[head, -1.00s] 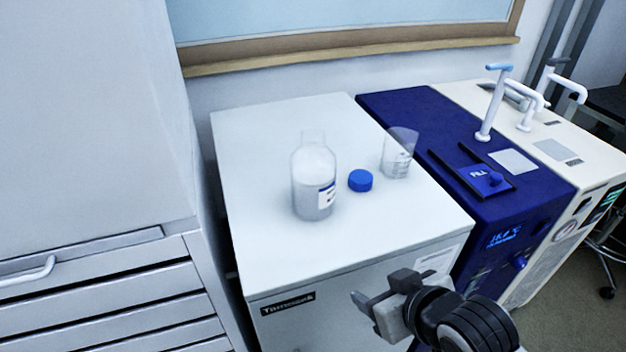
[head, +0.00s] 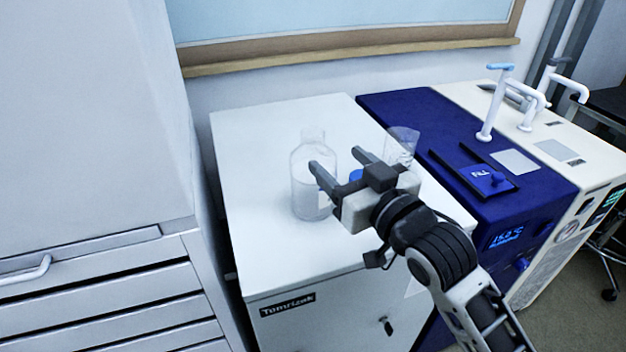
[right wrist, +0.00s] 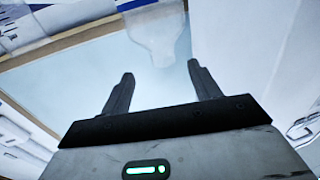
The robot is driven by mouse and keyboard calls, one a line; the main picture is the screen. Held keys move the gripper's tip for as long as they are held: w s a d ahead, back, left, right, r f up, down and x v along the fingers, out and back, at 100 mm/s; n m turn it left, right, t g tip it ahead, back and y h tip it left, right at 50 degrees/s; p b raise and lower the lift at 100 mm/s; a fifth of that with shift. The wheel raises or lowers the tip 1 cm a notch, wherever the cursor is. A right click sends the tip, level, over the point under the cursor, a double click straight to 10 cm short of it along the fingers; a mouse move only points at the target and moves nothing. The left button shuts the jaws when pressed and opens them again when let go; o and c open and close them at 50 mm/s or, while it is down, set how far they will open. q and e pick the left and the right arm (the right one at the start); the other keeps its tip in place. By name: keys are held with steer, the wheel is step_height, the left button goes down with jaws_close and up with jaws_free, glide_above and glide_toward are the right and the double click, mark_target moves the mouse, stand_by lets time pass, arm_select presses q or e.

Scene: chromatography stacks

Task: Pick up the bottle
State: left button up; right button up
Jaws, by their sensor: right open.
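A clear glass bottle (head: 304,190) stands upright and uncapped on the white cabinet top. In the right wrist view the bottle (right wrist: 158,35) shows beyond the fingertips, between them and a little above. My right gripper (head: 338,160) is open and empty. In the head view its fingers reach up and left over the cabinet, with one fingertip overlapping the bottle's right side; I cannot tell whether it touches. The right gripper's two fingers (right wrist: 160,75) are spread wide in the wrist view. My left gripper is not in view.
A blue cap (head: 356,175), partly hidden by my gripper, and a clear beaker (head: 403,143) are on the white cabinet (head: 262,140). A blue bath unit (head: 420,112) adjoins on the right. A tall grey cabinet (head: 90,120) stands at the left.

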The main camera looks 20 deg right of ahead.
mark_target(319, 145)
steer(key=p+x, duration=0.1)
steer(key=x, duration=0.7)
steer(key=shift+w+a, duration=0.2)
steer(key=shift+w, duration=0.15)
steer(key=shift+f, duration=0.1)
jaws_close()
